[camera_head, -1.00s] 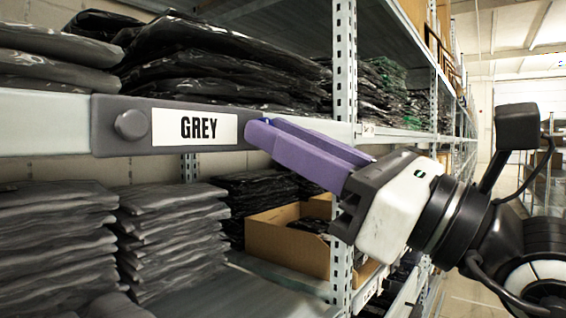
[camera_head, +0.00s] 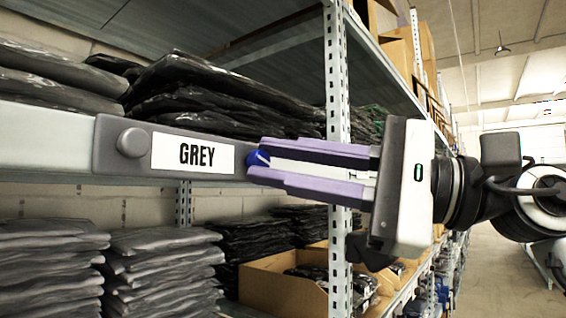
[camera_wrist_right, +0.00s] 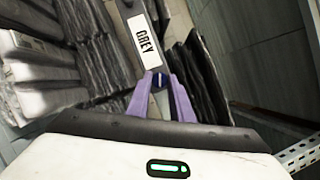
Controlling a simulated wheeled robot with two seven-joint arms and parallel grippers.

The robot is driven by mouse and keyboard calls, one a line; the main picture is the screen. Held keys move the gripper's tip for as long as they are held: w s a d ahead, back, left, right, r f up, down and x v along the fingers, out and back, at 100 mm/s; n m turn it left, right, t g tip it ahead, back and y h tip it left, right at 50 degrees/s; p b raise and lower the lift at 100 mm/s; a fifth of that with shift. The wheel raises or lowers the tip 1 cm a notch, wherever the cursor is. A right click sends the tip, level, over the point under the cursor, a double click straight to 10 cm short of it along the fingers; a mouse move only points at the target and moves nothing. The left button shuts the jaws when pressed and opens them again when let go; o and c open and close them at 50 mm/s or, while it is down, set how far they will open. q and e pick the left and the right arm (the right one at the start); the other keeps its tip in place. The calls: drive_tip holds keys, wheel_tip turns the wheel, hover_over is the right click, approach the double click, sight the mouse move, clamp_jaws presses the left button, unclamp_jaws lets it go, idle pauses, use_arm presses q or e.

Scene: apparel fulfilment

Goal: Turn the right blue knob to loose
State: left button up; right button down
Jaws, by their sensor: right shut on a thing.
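A grey label holder (camera_head: 108,150) with a white GREY card (camera_head: 193,153) is fixed to the front of the shelf beam. The right blue knob (camera_head: 257,158) sits at the right end of the holder, mostly hidden by my right gripper. My right gripper (camera_head: 262,165) has purple fingers and is shut on the blue knob. In the right wrist view the fingertips (camera_wrist_right: 159,76) meet around the knob at the end of the holder below the card. A grey knob (camera_head: 131,142) sits at the holder's left end. My left gripper is not in view.
Dark bagged garments (camera_head: 200,90) are stacked on the shelf above and behind the holder. More stacks (camera_head: 165,265) and a cardboard box (camera_head: 270,285) stand on the shelf below. A perforated metal upright (camera_head: 337,100) rises close behind my right gripper. The aisle at right is open.

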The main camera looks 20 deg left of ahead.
drive_tip(key=n, duration=0.1)
drive_tip(key=n+h+p, duration=0.1)
drive_tip(key=n, duration=0.1)
drive_tip(key=shift+r+g, duration=0.25)
drive_tip(key=shift+g, duration=0.05)
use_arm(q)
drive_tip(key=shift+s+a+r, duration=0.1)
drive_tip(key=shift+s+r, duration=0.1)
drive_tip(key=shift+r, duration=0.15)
use_arm(e)
drive_tip(key=shift+n, duration=0.5)
drive_tip(key=shift+h, duration=0.3)
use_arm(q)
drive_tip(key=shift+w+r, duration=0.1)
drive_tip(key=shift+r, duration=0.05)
use_arm(e)
drive_tip(key=c, duration=1.6)
unclamp_jaws()
drive_tip(key=shift+o, duration=0.2)
drive_tip(key=shift+d+f, duration=0.1)
use_arm(q)
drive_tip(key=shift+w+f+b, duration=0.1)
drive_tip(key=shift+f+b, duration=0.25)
drive_tip(key=shift+b, duration=0.05)
use_arm(e)
drive_tip(key=d, duration=1)
drive_tip(key=shift+w+f, duration=0.25)
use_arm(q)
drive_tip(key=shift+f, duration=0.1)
